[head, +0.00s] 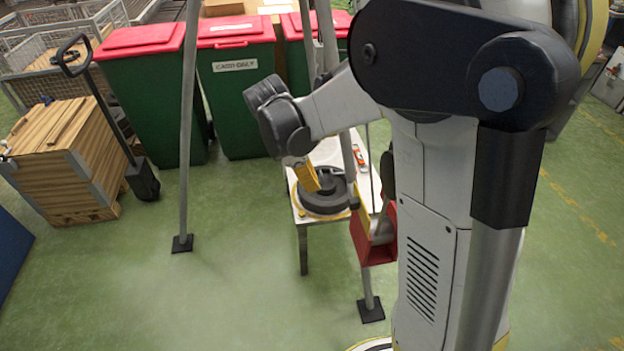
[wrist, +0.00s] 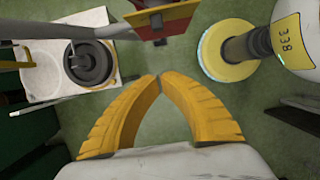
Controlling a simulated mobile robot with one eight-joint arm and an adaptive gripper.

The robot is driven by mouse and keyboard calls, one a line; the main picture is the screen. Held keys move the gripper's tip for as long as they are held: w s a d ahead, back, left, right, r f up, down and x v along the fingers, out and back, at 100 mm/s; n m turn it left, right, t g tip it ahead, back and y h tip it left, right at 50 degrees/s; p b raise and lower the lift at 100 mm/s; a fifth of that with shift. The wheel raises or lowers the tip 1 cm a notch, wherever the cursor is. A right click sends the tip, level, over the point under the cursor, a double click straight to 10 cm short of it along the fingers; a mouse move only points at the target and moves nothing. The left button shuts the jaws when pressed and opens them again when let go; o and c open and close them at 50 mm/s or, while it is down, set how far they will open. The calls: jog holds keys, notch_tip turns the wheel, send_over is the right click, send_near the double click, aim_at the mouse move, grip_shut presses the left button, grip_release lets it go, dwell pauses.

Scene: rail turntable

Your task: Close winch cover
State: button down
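The winch (head: 374,238) is a red housing with a grey drum, fixed low on a tripod leg, left of my arm in the head view. In the wrist view the red and yellow winch (wrist: 178,20) is at the top centre, cut off by the frame edge. I cannot tell which part is its cover or how far open it stands. My gripper (head: 308,180) has yellow fingers and shows above and left of the winch in the head view. In the wrist view the fingertips (wrist: 160,77) meet with nothing between them, apart from the winch.
A small white table (head: 303,213) carries a dark round turntable (head: 326,192) beside the winch. Grey tripod legs (head: 188,130) stand around it. Green bins with red lids (head: 240,90) and a wooden crate (head: 65,160) are behind. The green floor at front left is clear.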

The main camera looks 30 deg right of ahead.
jog(key=s+d+f+b, duration=0.2)
jog(key=d+f+b, duration=0.3)
jog(key=d+f, duration=0.2)
jog(key=shift+f, duration=0.85)
jog(key=shift+s+d+r+y+p, duration=0.1)
jog(key=shift+d+r+y+p, duration=0.1)
jog(key=shift+y+p, duration=0.15)
jog(key=shift+d+r+y+p, duration=0.25)
jog(key=shift+r+p, duration=0.05)
jog(key=shift+p, duration=0.1)
